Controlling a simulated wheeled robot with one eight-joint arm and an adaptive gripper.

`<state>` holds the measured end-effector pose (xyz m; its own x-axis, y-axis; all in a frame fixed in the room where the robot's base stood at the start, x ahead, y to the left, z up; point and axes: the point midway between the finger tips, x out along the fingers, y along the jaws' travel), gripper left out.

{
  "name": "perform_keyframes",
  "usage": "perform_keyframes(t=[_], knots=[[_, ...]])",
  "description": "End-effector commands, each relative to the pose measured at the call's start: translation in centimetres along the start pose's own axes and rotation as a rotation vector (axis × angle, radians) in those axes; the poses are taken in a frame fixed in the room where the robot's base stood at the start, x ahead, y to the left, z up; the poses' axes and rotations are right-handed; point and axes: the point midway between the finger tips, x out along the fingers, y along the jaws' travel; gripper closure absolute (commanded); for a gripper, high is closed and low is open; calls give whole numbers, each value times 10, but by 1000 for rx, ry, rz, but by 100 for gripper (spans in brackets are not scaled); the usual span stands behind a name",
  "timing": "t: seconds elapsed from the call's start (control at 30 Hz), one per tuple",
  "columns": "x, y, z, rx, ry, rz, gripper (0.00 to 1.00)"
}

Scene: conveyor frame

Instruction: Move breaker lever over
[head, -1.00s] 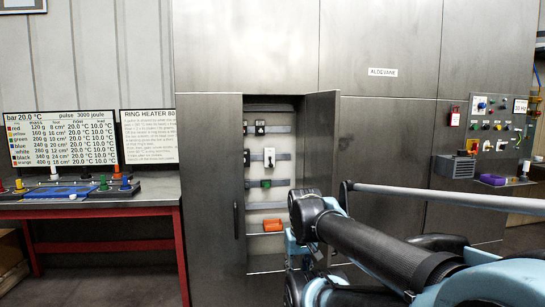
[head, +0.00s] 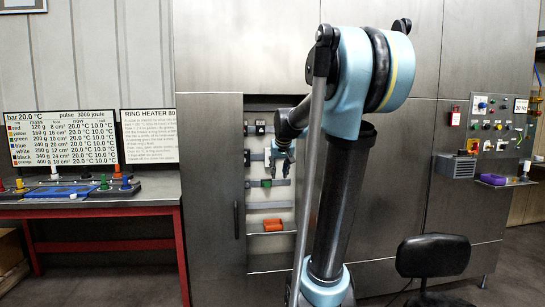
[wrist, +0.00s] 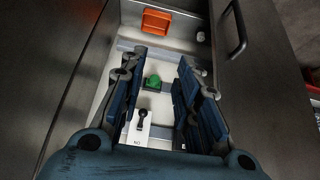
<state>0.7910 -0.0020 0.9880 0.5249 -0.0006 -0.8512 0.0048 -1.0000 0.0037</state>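The breaker, a white block (wrist: 135,135) with a black lever (wrist: 143,117), shows in the wrist view between the bases of my gripper's fingers. The lever's knob points up in that picture, toward the green part. In the head view the breaker is mostly hidden behind my gripper (head: 280,174). My gripper is open, with its two dark fingers apart and nothing between them. It hangs in front of the open cabinet, fingers pointing down in the head view. I cannot tell whether a finger touches the breaker.
The cabinet holds a green part (wrist: 152,80) on a rail and an orange bin (head: 273,225) low down. Its open left door (head: 215,180) stands beside the opening. A black chair (head: 433,255) is at right and a red-legged bench (head: 150,196) at left.

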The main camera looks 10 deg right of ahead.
Motion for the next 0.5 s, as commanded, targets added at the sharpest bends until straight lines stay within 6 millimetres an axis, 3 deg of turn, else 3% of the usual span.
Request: perform_keyframes(t=[0.03, 0.2, 0.33, 0.5], knots=[[6, 0, -24, 0, 18, 0, 70], [24, 0, -93, 3, 80, 0, 70], [37, 0, -130, 5, 115, 0, 70], [46, 0, -155, 6, 140, 0, 70]])
